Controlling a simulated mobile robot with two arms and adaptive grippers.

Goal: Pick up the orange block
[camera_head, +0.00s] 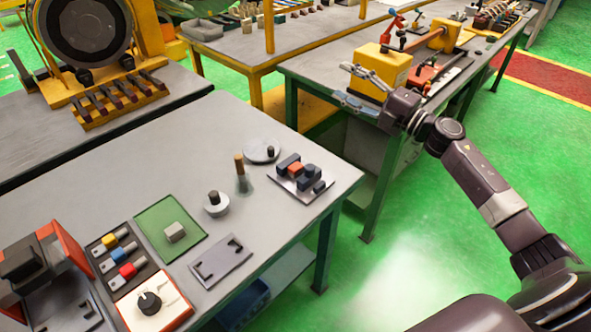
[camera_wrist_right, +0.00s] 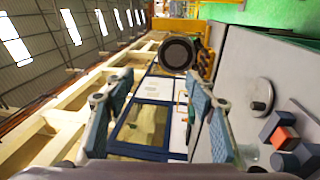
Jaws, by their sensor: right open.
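The orange block (camera_head: 296,168) sits on a small grey tray (camera_head: 318,192) among dark blue blocks, near the right edge of the front table. It also shows in the right wrist view (camera_wrist_right: 283,138) at the lower right, beside dark blocks. My right gripper (camera_head: 348,84) is raised beyond the front table, up and to the right of the tray in the head view, apart from the block. In the right wrist view its two fingers (camera_wrist_right: 160,95) are spread wide with nothing between them. My left gripper is not in view.
Near the tray are a round metal plate (camera_head: 262,150), a brown-handled brush (camera_head: 241,175) and a knobbed disc (camera_head: 216,204). A green mat (camera_head: 171,229) with a grey block lies farther left. A yellow box (camera_head: 381,69) stands on the back right table.

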